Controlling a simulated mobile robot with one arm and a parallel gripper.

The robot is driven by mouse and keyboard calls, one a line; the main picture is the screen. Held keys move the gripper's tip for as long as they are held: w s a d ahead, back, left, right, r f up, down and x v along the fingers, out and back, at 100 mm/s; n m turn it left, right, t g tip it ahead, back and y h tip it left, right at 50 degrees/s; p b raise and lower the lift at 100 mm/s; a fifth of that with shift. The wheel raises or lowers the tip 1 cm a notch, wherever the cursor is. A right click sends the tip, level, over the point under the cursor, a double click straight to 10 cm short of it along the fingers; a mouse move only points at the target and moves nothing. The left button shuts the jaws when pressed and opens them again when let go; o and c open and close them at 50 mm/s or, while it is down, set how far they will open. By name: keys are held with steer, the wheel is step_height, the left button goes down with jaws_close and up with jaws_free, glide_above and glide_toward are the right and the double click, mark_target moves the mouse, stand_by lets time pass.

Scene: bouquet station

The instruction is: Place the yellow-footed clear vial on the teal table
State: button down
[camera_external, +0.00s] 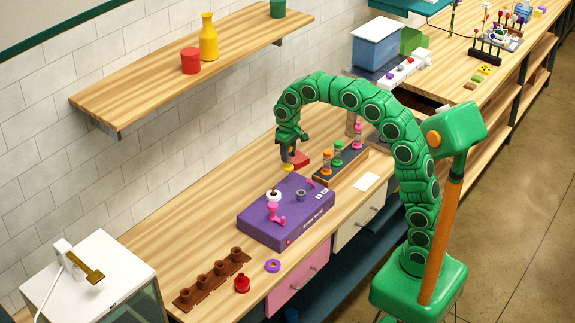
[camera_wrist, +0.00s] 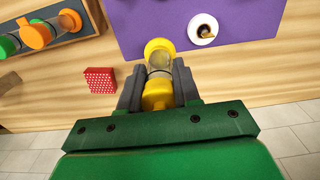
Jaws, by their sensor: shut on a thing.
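My gripper (camera_external: 289,158) is shut on the yellow-footed clear vial (camera_external: 287,168) and holds it above the wooden bench, behind the purple box. In the wrist view the vial (camera_wrist: 160,61) sits between the two dark fingers (camera_wrist: 158,88). It has yellow ends and a clear middle; the fingers hide part of it. A teal tabletop (camera_external: 412,5) shows at the top edge of the external view, mostly cut off, far from my gripper.
A purple box (camera_external: 285,228) with a white ring and pink part stands below my gripper. A red block (camera_external: 301,158) is close beside it. A dark rack (camera_external: 350,168) holds capped vials to the right. A wall shelf (camera_external: 150,88) hangs at the left.

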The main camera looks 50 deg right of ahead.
step_height(320, 180, down, 3)
steer(key=shift+w+r, duration=0.1)
steer(key=shift+w+a+f, duration=0.2)
steer(key=shift+w+f, duration=1.95)
steer(key=shift+w, duration=0.15)
steer(key=shift+w+a+f, duration=0.2)
steer(key=shift+w+f, duration=2)
steer(key=shift+w, duration=0.05)
steer(key=shift+w+a+f, duration=0.2)
steer(key=shift+w+f, duration=1.95)
steer(key=shift+w, duration=0.15)
steer(key=shift+f, duration=0.1)
steer(key=c, duration=0.8)
jaws_free()
step_height(320, 180, up, 12)
